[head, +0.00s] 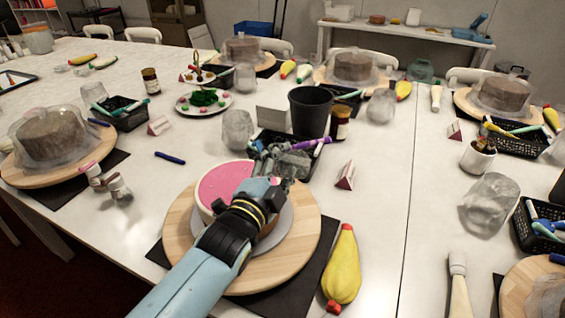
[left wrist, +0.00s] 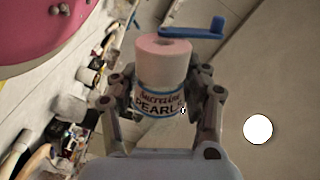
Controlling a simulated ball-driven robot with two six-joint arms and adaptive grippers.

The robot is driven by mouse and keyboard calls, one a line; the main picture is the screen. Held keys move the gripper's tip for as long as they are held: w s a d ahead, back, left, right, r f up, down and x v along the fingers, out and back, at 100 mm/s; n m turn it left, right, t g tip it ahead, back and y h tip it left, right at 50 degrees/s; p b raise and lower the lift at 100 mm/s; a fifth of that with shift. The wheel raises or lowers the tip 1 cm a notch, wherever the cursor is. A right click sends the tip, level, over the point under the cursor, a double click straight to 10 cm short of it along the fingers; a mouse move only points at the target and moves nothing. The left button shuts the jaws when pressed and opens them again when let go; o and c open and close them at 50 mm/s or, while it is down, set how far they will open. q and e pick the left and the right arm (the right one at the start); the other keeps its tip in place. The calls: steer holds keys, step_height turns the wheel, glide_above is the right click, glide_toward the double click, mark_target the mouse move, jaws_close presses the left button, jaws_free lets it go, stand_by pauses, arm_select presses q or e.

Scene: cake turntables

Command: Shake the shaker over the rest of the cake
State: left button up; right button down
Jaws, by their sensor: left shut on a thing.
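The cake (head: 222,183) has a flat pink top and stands on a wooden turntable (head: 312,247). My left arm reaches over it and hides its right part. My left gripper (head: 285,163) is above the cake's far right side. In the left wrist view, this gripper (left wrist: 163,95) is shut on a shaker (left wrist: 162,68) with a pale pink top and a label reading "PEARLS". The cake's pink top (left wrist: 45,25) shows there at the upper left, with a few small balls on it. In the head view I cannot make out the shaker clearly. My right gripper is not in view.
A yellow piping bag (head: 343,268) lies right of the turntable. A dark cup (head: 309,110) and a brown jar (head: 340,123) stand behind the gripper. Two small shakers (head: 105,180) and a blue pen (head: 170,158) are to the left. Table between is clear.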

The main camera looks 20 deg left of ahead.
arm_select(q)
steer(key=shift+d+r, duration=0.15)
steer(key=shift+d, duration=0.1)
steer(key=shift+a, duration=0.25)
steer(key=shift+n+p, duration=0.35)
steer(key=shift+n, duration=0.15)
steer(key=shift+a, duration=0.1)
